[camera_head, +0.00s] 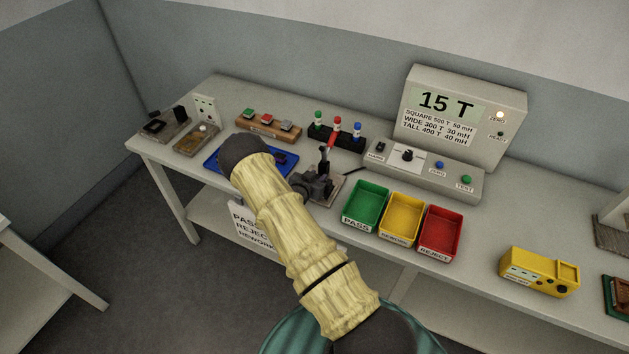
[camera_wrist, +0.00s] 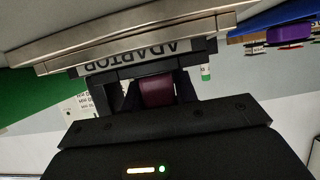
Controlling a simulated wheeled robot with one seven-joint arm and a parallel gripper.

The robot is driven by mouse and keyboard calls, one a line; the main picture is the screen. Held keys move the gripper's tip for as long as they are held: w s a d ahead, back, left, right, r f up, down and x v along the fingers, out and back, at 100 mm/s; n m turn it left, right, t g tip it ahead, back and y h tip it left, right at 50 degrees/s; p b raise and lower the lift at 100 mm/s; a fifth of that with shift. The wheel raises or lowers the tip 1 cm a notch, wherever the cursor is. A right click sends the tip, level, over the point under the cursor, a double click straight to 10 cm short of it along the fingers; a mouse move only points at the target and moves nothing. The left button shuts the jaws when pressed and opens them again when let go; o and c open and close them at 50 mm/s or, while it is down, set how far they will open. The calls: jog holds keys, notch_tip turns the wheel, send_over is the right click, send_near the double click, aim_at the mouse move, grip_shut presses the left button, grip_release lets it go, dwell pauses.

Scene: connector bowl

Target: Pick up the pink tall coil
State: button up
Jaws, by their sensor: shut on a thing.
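In the wrist view, my gripper (camera_wrist: 152,85) is shut on a dark pink, rounded thing (camera_wrist: 157,93), which looks like the pink coil. Only a small part of it shows between the dark fingers, so its height cannot be told. A grey bar lettered ADAPTOR (camera_wrist: 150,45) is just beyond the fingers; I cannot tell whether it touches the coil. In the head view my arm ends over the blue tray (camera_head: 212,163) and hides the gripper and coil.
A purple piece (camera_wrist: 289,33) lies on the blue tray at right in the wrist view. A dark clamp fixture (camera_head: 315,184) stands close right of my arm. Green (camera_head: 352,222), yellow (camera_head: 393,236) and red (camera_head: 431,250) bins line the front edge. The meter (camera_head: 460,115) stands behind.

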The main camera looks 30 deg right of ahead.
jog(key=shift+r, duration=0.1)
notch_tip(320, 180, up, 18)
jog(key=b, duration=0.3)
dwell(0.3)
jog(key=shift+f, duration=0.2)
dwell(0.3)
